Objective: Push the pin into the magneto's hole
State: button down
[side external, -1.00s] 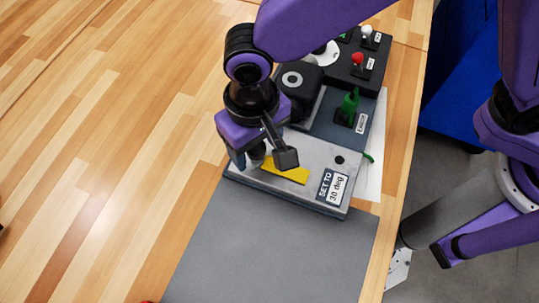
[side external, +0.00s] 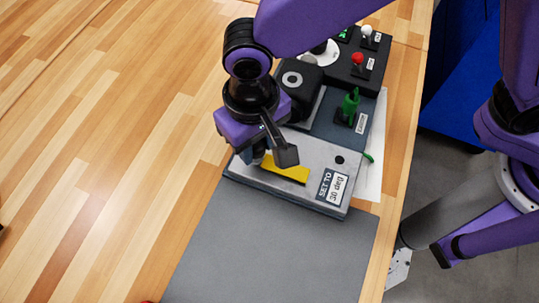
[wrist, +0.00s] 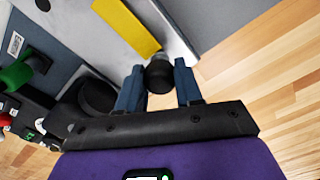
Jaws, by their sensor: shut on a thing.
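My gripper (side external: 252,160) is low over the left end of a grey metal plate (side external: 235,169) labelled "SET TO 30 deg". In the wrist view my gripper (wrist: 160,88) is shut on a dark round knob (wrist: 158,78), beside the end of a yellow bar (wrist: 128,28). The yellow bar also shows in the side view (side external: 286,170).
A black panel (side external: 345,78) with a red knob (side external: 358,58) and a white knob (side external: 366,31) stands behind. A small dark hole (side external: 339,160) is in the plate's right part.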

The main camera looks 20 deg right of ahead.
jog(key=shift+r, duration=0.4)
jog(key=shift+r, duration=1.9)
jog(key=shift+w, duration=0.1)
jog(key=w+d+r+m, duration=0.4)
jog(key=w+d+r, duration=0.5)
jog(key=w+d, duration=0.15)
jog(key=shift+s+d+f, duration=0.1)
jog(key=shift+d+f, duration=0.05)
jog(key=shift+f, duration=0.7)
jog(key=shift+s+d+f, duration=0.1)
jog(key=shift+s+f, duration=0.05)
jog(key=shift+f, duration=0.7)
jog(key=shift+s+d+f, duration=0.1)
jog(key=shift+d+f, duration=0.05)
jog(key=shift+f, duration=0.7)
jog(key=shift+s+f, duration=0.1)
jog(key=shift+f, duration=1.9)
jog(key=c, duration=0.8)
grip_release()
jog(key=shift+c, duration=0.2)
jog(key=o, duration=0.3)
jog(key=shift+r, duration=0.1)
